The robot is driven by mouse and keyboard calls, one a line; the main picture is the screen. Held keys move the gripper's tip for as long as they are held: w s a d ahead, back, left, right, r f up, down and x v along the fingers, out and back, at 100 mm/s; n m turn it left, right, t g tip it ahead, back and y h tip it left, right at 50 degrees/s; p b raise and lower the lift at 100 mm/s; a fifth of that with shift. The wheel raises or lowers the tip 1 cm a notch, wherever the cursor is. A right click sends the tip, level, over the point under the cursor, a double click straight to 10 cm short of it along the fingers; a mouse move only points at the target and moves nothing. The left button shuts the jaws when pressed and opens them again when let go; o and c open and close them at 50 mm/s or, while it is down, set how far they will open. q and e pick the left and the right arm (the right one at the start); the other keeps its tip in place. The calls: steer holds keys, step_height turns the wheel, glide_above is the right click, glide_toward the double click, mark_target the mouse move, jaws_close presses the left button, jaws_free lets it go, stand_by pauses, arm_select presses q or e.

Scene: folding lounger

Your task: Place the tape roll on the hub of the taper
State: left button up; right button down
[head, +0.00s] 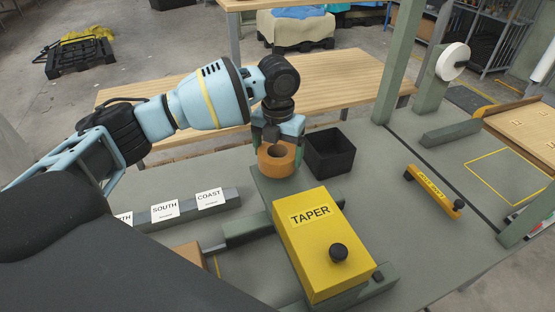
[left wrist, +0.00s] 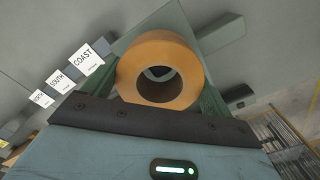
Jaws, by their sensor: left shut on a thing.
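The tape roll (head: 277,160), an orange-brown ring with an open centre, hangs in my left gripper (head: 278,143). The gripper points down and is shut on the roll's outer sides. In the left wrist view the roll (left wrist: 136,72) sits between the greenish fingers, its hole facing the camera. The taper (head: 306,238) is a yellow box with a black knob on a grey-green base. The roll appears above the base's far end, just behind the yellow box; exact height is unclear. I cannot make out the hub; it may be hidden by the roll. My right gripper is out of view.
A black open bin (head: 330,153) stands close to the right of the roll. A yellow-orange handled bar (head: 432,188) lies right on the grey bench. A white disc (head: 452,62) is on a post at back right.

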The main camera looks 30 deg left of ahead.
mark_target(278, 160)
arm_select(q)
steer(key=shift+f, duration=1.5)
steer(key=shift+f, duration=0.1)
steer(key=shift+f, duration=0.1)
steer(key=o, duration=0.9)
step_height(278, 160, up, 12)
steer(key=shift+r, duration=0.2)
